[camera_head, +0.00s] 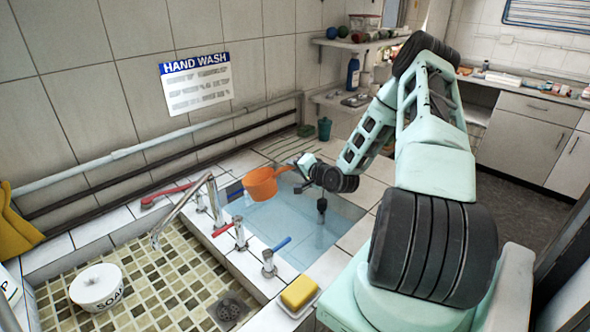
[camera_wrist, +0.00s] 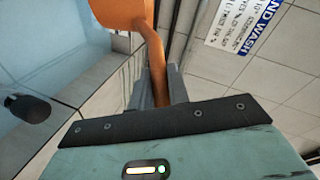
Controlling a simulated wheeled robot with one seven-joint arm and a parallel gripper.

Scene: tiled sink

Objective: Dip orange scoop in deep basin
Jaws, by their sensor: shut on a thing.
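The orange scoop (camera_head: 262,183) is in the air above the left side of the deep basin, apart from the water. My gripper (camera_head: 299,165) is shut on its handle from the right. In the wrist view the orange handle runs between my two grey fingers (camera_wrist: 158,88), and the scoop's cup (camera_wrist: 118,14) is cut off at the top edge. The deep basin (camera_head: 300,222) holds pale blue water and lies below the scoop. The blue water surface also fills the upper left of the wrist view (camera_wrist: 45,45).
A shallow tiled basin (camera_head: 150,275) with a soap bowl (camera_head: 97,287) lies to the left. Taps with red (camera_head: 222,230) and blue handles (camera_head: 281,244) stand on the divider. A yellow sponge (camera_head: 299,292) lies in front. A dark upright fitting (camera_head: 322,208) stands in the deep basin.

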